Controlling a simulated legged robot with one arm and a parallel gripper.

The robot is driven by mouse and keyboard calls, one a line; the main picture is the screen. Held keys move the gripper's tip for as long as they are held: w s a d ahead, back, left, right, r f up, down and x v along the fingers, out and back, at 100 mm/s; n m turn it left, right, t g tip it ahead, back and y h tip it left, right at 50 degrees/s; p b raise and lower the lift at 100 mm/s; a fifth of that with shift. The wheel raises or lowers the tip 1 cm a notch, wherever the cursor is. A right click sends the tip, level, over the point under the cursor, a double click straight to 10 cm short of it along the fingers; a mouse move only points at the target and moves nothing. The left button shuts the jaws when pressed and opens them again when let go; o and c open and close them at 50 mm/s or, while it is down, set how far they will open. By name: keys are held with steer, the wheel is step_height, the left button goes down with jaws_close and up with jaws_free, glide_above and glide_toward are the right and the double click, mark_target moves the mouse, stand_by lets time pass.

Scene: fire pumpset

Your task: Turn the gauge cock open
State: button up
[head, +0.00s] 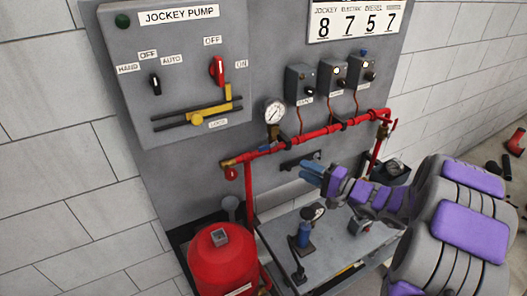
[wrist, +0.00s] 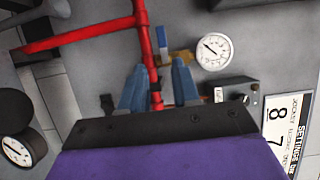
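The round white pressure gauge (head: 275,111) stands above the red horizontal pipe on the grey panel. In the wrist view the gauge (wrist: 214,52) is right of the pipe, joined by a brass cock (wrist: 176,57) with a blue lever handle (wrist: 162,38). The lever lies roughly parallel to the pipe. My gripper (head: 312,172) is in front of the panel, below and right of the gauge in the head view. In the wrist view my gripper (wrist: 158,70) has two blue fingers apart, with the red pipe showing between them. It appears empty, and the cock lies just beyond the fingertips.
The red pipe (head: 325,131) runs across the panel. Control boxes (head: 300,83) with red cables sit above it. A red tank (head: 221,262) stands below left. A grey bench (head: 325,262) below my arm carries a small gauge on a blue fitting (head: 303,236).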

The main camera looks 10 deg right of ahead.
mark_target(265, 150)
steer(key=b+x, duration=0.1)
steer(key=x, duration=1.6)
steer(key=shift+w+d+b, duration=0.1)
steer(key=shift+w+b, duration=0.25)
steer(key=shift+w, duration=0.05)
steer(key=shift+f, duration=0.1)
jaws_close()
steer(key=shift+f, duration=0.1)
